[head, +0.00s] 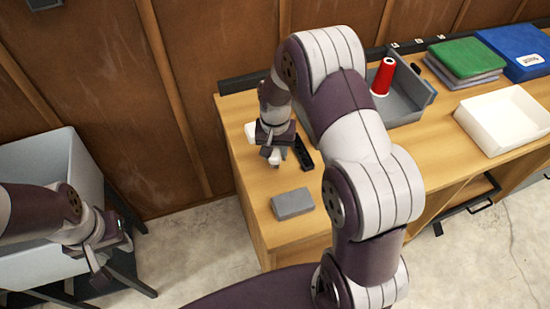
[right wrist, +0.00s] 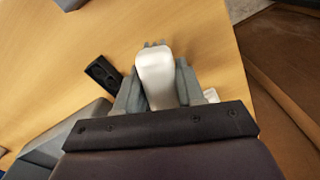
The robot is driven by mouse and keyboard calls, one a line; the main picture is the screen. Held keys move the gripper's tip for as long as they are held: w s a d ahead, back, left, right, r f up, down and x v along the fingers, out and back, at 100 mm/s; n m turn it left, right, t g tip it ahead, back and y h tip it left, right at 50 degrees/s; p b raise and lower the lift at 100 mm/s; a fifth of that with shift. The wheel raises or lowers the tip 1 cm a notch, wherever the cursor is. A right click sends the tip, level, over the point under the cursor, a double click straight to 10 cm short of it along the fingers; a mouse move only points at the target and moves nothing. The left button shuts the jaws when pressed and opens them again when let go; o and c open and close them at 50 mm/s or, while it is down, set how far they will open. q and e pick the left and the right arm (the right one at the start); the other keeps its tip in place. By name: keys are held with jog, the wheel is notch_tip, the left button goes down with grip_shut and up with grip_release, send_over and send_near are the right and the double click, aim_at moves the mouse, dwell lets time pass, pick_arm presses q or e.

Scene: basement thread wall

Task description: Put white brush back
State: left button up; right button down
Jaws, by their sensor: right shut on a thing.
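The white brush (right wrist: 155,78) is between the fingers of my right gripper (right wrist: 157,88) in the right wrist view. Its rounded white body points away from the palm. In the head view my right gripper (head: 270,150) is low over the left end of the wooden bench, with white parts showing around it. I cannot tell whether the brush touches the bench. A small black tray with recesses (head: 303,154) lies close beside the gripper; it also shows in the right wrist view (right wrist: 103,73). My left gripper (head: 100,266) hangs by the grey bin, its fingers unclear.
A grey block (head: 292,204) lies near the bench's front left. A grey open tray (head: 408,108) with a red cone (head: 384,77), a white tray (head: 505,120), a green case (head: 466,57) and a blue case (head: 518,50) stand rightward. A large grey bin (head: 50,160) is on the left.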

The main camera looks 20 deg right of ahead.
aim_at(276, 151)
jog(key=f, duration=0.3)
jog(key=shift+s+f, duration=0.2)
jog(key=shift+f, duration=0.1)
jog(key=shift+w, duration=0.15)
jog(key=shift+f, duration=0.15)
jog(key=shift+f, duration=0.1)
jog(key=c, duration=0.7)
grip_release()
jog(key=r, duration=1.2)
jog(key=shift+s+r, duration=0.2)
jog(key=shift+s, duration=0.05)
jog(key=s+a+r+n, duration=0.1)
jog(key=s+n, duration=0.1)
jog(key=s, duration=0.5)
jog(key=s+a+n+t, duration=0.1)
jog(key=s+a+n, duration=0.1)
jog(key=s, duration=0.6)
jog(key=shift+a+r+n, duration=0.2)
jog(key=shift+r+n, duration=0.2)
jog(key=shift+n, duration=0.3)
